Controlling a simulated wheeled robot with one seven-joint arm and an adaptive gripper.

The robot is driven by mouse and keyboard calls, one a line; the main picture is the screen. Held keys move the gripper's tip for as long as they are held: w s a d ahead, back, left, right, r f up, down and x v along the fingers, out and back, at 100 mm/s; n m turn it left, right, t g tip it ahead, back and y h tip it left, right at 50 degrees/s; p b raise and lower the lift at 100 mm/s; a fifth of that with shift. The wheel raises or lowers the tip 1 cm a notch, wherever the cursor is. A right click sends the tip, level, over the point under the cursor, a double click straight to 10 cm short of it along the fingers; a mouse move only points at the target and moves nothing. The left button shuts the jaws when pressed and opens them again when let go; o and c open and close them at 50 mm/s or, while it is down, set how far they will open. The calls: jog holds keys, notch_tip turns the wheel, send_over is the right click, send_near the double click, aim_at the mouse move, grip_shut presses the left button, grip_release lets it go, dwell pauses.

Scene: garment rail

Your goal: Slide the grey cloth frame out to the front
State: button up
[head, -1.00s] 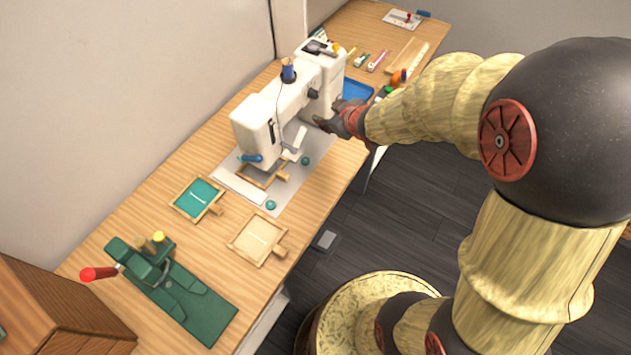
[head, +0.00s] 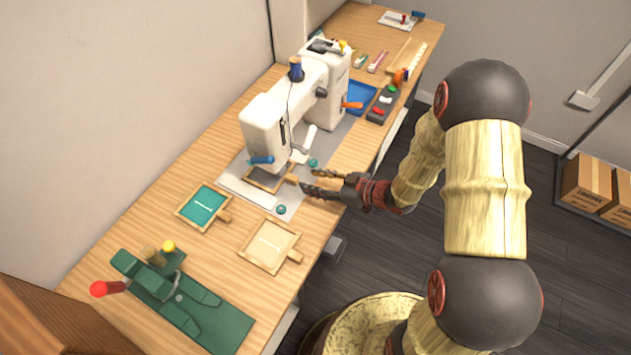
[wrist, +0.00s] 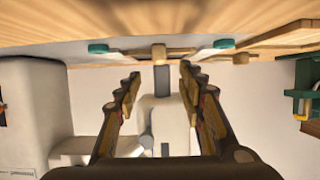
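A wooden frame (head: 262,184) lies under the head of the white sewing machine (head: 268,135) in the head view. Its cloth is mostly hidden by the machine, so its colour is hard to tell. Its short handle (head: 291,179) sticks out toward the front. My gripper (head: 311,181) is open and empty, its fingertips just in front of the handle. In the wrist view the picture is upside down, and the handle end (wrist: 158,52) shows beyond the space between my open fingers (wrist: 159,74), apart from them.
A teal cloth frame (head: 203,206) and a cream cloth frame (head: 270,246) lie on the table left of the machine. Teal knobs (head: 281,210) (head: 313,162) flank the handle. A green clamp device (head: 185,305) stands front left.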

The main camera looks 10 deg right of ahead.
aim_at(293, 177)
jog(key=shift+b+x, duration=1.4)
jog(key=shift+x, duration=2.55)
jog(key=c, duration=0.3)
grip_shut()
